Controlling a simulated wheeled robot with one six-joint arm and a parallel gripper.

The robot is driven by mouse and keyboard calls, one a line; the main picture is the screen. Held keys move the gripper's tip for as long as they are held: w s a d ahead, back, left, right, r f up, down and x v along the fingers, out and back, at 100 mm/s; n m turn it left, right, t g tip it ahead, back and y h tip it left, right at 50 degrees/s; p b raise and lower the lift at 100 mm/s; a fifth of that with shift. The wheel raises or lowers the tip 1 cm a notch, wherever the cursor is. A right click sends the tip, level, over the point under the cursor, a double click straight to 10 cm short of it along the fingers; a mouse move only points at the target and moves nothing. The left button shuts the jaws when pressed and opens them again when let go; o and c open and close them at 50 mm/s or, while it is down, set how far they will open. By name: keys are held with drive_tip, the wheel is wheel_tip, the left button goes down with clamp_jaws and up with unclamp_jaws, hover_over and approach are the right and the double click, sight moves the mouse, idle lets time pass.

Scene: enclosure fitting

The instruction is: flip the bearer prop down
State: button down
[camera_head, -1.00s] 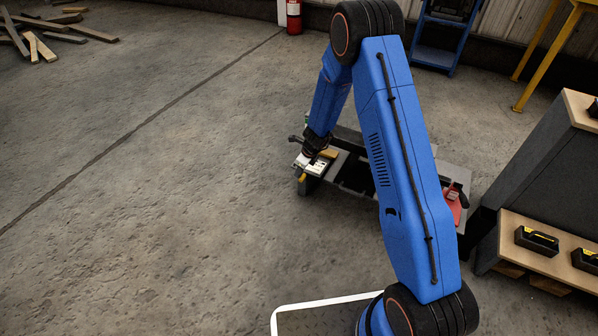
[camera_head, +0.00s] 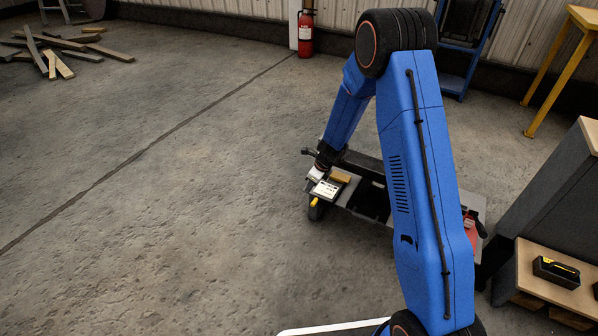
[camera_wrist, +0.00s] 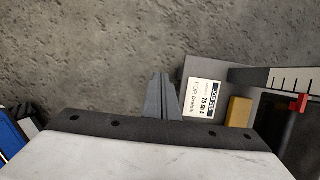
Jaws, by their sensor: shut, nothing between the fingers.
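My gripper (camera_wrist: 162,98) is shut and empty, its fingers together near the middle of the wrist view. In the head view my wrist end is at the left end of a low grey bench (camera_head: 352,192), and the fingertips are hard to make out. A white printed label (camera_wrist: 202,99) lies just right of my fingers, apart from them in the picture; it also shows in the head view (camera_head: 327,189). A tan block (camera_wrist: 239,112) is beside it. A red piece (camera_wrist: 300,103) is farther right by a marked scale. I cannot tell which part is the bearer prop.
My arm hides part of the bench's middle and right. A red item (camera_head: 469,228) shows at its right end. A dark cabinet with a wooden shelf (camera_head: 545,262) stands to the right. A fire extinguisher (camera_head: 306,34) is at the back wall.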

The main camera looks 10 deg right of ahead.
drive_tip(key=w+a+r, duration=0.2)
drive_tip(key=a+r, duration=0.1)
drive_tip(key=r, duration=0.3)
drive_tip(key=shift+w+a+r, duration=0.25)
drive_tip(key=shift+w+a, duration=0.05)
